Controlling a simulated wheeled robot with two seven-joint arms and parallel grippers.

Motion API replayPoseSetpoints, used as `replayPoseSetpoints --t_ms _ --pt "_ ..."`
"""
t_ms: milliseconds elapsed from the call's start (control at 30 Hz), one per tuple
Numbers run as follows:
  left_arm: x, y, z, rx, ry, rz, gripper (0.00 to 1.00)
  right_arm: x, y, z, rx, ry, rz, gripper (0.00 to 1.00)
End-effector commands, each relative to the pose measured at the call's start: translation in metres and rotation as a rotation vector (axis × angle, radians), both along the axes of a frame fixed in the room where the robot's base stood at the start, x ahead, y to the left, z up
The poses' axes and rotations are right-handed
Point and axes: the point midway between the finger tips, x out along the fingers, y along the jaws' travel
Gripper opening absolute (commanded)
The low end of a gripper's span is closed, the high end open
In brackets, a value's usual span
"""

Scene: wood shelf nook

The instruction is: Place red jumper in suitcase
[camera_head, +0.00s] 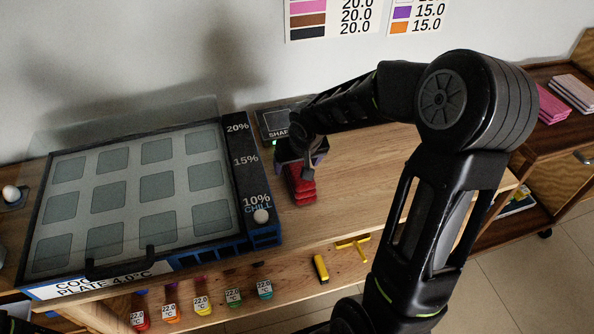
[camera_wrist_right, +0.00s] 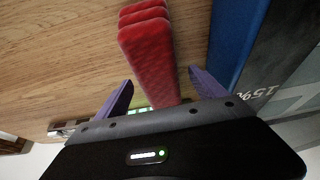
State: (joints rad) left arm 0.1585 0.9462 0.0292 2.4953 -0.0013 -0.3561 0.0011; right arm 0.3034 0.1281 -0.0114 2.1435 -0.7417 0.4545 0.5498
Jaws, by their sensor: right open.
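A red ridged object (camera_head: 304,190), which may be the red jumper, rests on the wooden bench just right of the blue-framed box. My right gripper (camera_head: 300,160) reaches down over its far end. In the right wrist view the red object (camera_wrist_right: 150,50) lies between the two spread purple fingers of the right gripper (camera_wrist_right: 160,85), with gaps visible on both sides. The right gripper is open. I cannot make out a suitcase in either view. My left gripper is not in view.
A small dark device (camera_head: 275,122) stands behind the gripper. Several coloured tags (camera_head: 201,303) and yellow tools (camera_head: 320,268) are below. Pink stacks (camera_head: 552,105) lie at right.

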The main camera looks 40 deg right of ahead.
Motion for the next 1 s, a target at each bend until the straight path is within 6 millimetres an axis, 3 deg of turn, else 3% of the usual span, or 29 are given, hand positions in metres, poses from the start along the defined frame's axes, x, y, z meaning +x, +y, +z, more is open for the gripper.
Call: replayPoseSetpoints --t_ms 500,1000 --pt "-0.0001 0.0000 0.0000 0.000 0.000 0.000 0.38 -0.0002 -0.0001 0.0006 0.000 0.000 0.000 0.80" --pt "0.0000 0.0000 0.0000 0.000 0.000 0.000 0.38 -0.0002 0.0000 0.0007 0.000 0.000 0.000 0.39"
